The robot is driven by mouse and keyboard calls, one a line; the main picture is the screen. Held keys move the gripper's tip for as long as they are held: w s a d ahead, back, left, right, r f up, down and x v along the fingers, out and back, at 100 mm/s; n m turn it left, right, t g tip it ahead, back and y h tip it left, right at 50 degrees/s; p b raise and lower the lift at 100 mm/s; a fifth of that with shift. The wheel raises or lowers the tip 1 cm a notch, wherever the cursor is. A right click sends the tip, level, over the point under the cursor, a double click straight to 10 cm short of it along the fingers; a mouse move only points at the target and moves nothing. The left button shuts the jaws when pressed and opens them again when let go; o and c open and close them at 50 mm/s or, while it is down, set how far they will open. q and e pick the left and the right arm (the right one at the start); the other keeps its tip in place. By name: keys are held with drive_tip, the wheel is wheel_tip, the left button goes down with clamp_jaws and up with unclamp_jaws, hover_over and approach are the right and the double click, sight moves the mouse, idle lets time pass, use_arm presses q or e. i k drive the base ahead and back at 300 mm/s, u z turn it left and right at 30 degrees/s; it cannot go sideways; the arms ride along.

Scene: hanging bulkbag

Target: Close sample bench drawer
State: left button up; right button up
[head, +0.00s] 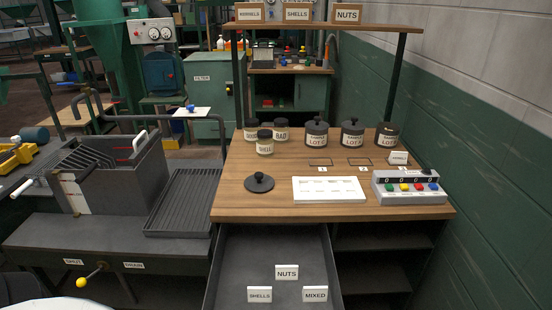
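The sample bench (239,190) has a wooden top and stands in the middle of the head view. Its drawer (227,262) is pulled out below the front edge of the top, towards me. The drawer is dark grey inside. It holds three small white cards: NUTS (287,272), SHELLS (259,295) and MIXED (315,294). The drawer's front panel and any handle are cut off by the bottom of the picture. Neither of my grippers shows in this view.
Several lidded jars, a black round lid (259,182), a white tray (328,190) and a button box (409,187) stand on the bench. Open shelves (370,277) lie right of the drawer. A grey sink unit (108,178) with a yellow-knobbed lever (82,282) stands left. A wall closes the right side.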

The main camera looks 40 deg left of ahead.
sight(246, 255)
drive_tip(key=z, duration=0.25)
drive_tip(key=k, duration=1)
drive_tip(key=u, duration=1)
drive_tip(key=i, duration=0.5)
